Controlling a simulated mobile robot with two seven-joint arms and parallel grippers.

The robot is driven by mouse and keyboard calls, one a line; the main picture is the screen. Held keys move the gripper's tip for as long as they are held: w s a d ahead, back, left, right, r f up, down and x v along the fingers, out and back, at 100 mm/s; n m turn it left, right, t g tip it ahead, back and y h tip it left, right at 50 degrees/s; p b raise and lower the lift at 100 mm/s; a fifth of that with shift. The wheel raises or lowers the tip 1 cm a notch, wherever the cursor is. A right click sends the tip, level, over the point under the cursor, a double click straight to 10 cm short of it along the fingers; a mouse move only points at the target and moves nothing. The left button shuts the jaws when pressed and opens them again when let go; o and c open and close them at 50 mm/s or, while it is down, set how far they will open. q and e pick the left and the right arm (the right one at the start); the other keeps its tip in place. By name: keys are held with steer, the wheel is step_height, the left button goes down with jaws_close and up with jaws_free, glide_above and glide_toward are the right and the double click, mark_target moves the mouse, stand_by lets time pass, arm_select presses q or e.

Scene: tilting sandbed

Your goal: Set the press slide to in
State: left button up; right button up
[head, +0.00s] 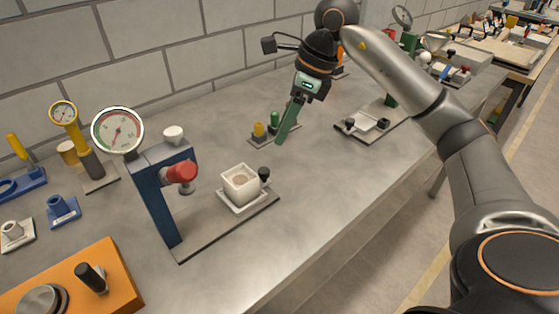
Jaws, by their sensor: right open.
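The press (160,200) is a blue upright frame with a round dial gauge (118,131), a red knob (181,171) and a white knob on top. Its slide (243,203) is a white carriage on the grey base plate, holding a square white box (240,184) with brownish contents. A black knob (264,174) stands at the slide's right side. The slide sits to the right of the press head, not directly under it. My right gripper (289,122), with green fingers, is open and empty above the bench, behind and right of the slide, apart from it. My left gripper is not in view.
Small yellow and green pegs (267,125) stand on a plate behind my right gripper. Another fixture with a black knob (383,124) is farther right. An orange box (80,280) with a black handle is at front left.

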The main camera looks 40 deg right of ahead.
mark_target(264, 170)
steer(key=shift+n, duration=0.5)
steer(key=x, duration=1.2)
steer(key=shift+d, duration=0.45)
steer(key=shift+c, duration=0.3)
jaws_close()
steer(key=shift+w, duration=0.1)
